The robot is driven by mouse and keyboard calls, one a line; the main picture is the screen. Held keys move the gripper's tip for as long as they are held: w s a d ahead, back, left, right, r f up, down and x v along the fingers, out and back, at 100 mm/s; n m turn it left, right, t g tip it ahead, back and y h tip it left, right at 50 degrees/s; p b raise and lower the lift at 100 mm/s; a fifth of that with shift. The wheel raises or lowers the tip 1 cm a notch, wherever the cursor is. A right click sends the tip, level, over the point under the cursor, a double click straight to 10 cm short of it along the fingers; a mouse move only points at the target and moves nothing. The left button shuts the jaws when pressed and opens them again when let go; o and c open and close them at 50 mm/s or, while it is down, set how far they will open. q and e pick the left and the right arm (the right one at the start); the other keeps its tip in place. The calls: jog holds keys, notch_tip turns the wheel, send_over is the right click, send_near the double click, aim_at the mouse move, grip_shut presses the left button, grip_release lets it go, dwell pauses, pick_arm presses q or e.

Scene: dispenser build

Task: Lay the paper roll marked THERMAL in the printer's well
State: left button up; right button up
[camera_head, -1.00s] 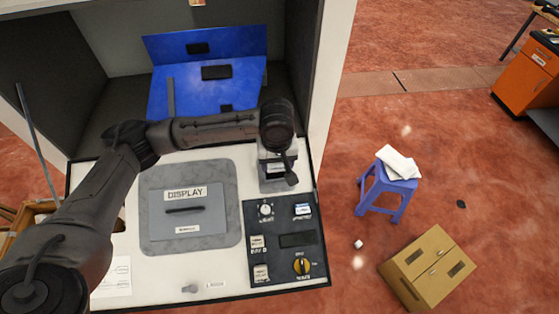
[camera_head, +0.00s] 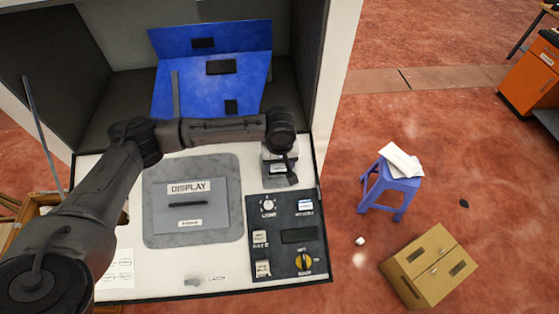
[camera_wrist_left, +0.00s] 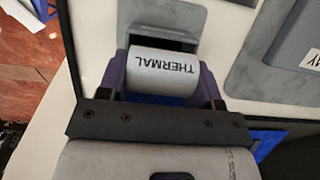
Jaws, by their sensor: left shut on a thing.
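The white paper roll marked THERMAL (camera_wrist_left: 160,82) sits between the purple fingers of my left gripper (camera_wrist_left: 163,92), which is shut on it. Its label reads upside down in the left wrist view. The printer's well is a dark recess (camera_wrist_left: 163,42) in a grey plate (camera_wrist_left: 192,18), just beyond the roll. The roll covers the near part of it, and I cannot tell whether they touch. In the head view the printer (camera_head: 278,181) is at the counter's right, under my left wrist, which hides the roll. My right gripper is not in view.
The grey DISPLAY panel (camera_head: 196,232) lies left of the printer, and a dark control panel (camera_head: 285,262) with knobs is in front of it. A blue panel (camera_head: 190,90) stands behind. A blue stool (camera_head: 385,190) and a cardboard box (camera_head: 432,268) are on the floor.

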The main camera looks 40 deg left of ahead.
pick_arm(q)
jog(key=shift+a+f, duration=0.2)
jog(key=shift+f, duration=0.25)
jog(key=shift+a+f, duration=0.1)
jog(key=shift+f, duration=0.5)
jog(key=o, duration=1)
jog(key=shift+a, duration=0.1)
jog(key=shift+w+d+r, duration=0.1)
jog(key=shift+d+r, duration=0.1)
jog(key=shift+r, duration=0.9)
jog(key=shift+o, duration=1)
jog(key=shift+w+a+r, duration=0.1)
jog(key=shift+r, duration=2.75)
